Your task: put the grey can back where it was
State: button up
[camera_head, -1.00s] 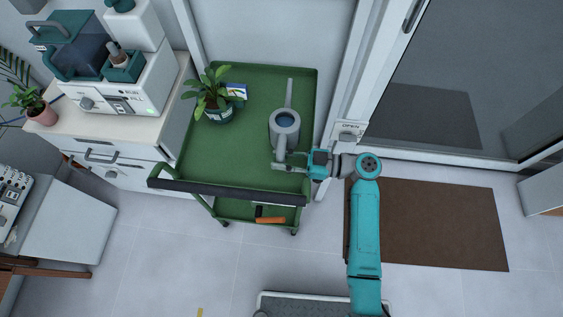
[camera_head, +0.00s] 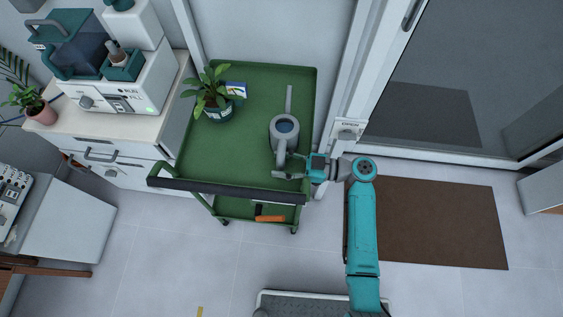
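The grey watering can (camera_head: 284,127) stands upright on the top tray of the green cart (camera_head: 255,90), near its right side. Its long spout (camera_head: 289,97) points to the back and its handle (camera_head: 282,151) points to the front. My gripper (camera_head: 285,166) is at the front end of the handle, reaching in from the right. Its fingers are spread apart, with the handle end at or between them. I cannot tell whether a finger still touches the handle.
A potted plant (camera_head: 217,98) and a small card (camera_head: 236,90) stand on the tray left of the can. The cart's dark push bar (camera_head: 225,191) runs along the front. An orange-handled tool (camera_head: 270,219) lies on the lower shelf. The tray's front left is clear.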

jog(key=shift+r, duration=0.15)
jog(key=d, duration=1.2)
jog(key=shift+s, duration=0.2)
